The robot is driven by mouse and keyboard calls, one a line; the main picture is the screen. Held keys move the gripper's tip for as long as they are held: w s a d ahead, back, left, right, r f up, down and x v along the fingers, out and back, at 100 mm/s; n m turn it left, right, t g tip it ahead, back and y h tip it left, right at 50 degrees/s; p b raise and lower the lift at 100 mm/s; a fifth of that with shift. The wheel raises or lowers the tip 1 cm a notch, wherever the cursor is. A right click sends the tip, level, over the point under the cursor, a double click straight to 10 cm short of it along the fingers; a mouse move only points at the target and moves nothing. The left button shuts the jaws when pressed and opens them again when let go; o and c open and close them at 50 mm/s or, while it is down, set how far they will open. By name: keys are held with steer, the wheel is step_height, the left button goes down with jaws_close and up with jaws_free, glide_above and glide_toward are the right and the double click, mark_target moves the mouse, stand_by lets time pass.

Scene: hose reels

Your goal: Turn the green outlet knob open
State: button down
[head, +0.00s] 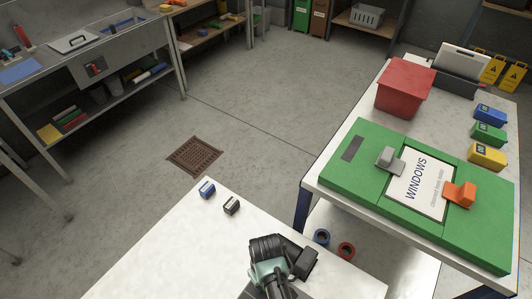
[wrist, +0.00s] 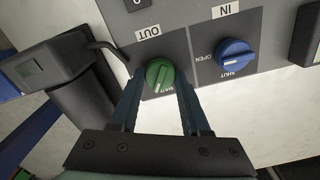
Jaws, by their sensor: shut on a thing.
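In the wrist view, the green outlet knob (wrist: 159,73) sits on a dark grey panel below an "OUT" label. A pale mark shows at its lower edge, close to a small label that seems to read SHUT. My gripper (wrist: 160,84) has one finger on each side of the knob and is shut on it. In the head view, part of my dark arm (head: 277,262) shows at the bottom centre; the knob cannot be made out there.
A blue knob (wrist: 234,53) under an "IN" label, with OPEN and SHUT marks, is right of the green one. A dark boxy fitting with a cable (wrist: 60,60) is at left. In the head view, small blue (head: 207,189) and dark blocks (head: 231,205) lie on the white table.

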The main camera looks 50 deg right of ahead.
steer(key=m+p, duration=0.1)
steer(key=m, duration=0.4)
steer(key=shift+r+m, duration=0.1)
steer(key=shift+m, duration=0.2)
steer(key=m+p, duration=0.1)
steer(key=m, duration=0.4)
steer(key=shift+d+m, duration=0.1)
steer(key=shift+m, duration=0.2)
steer(key=shift+c, duration=1.9)
jaws_free()
step_height(320, 180, up, 13)
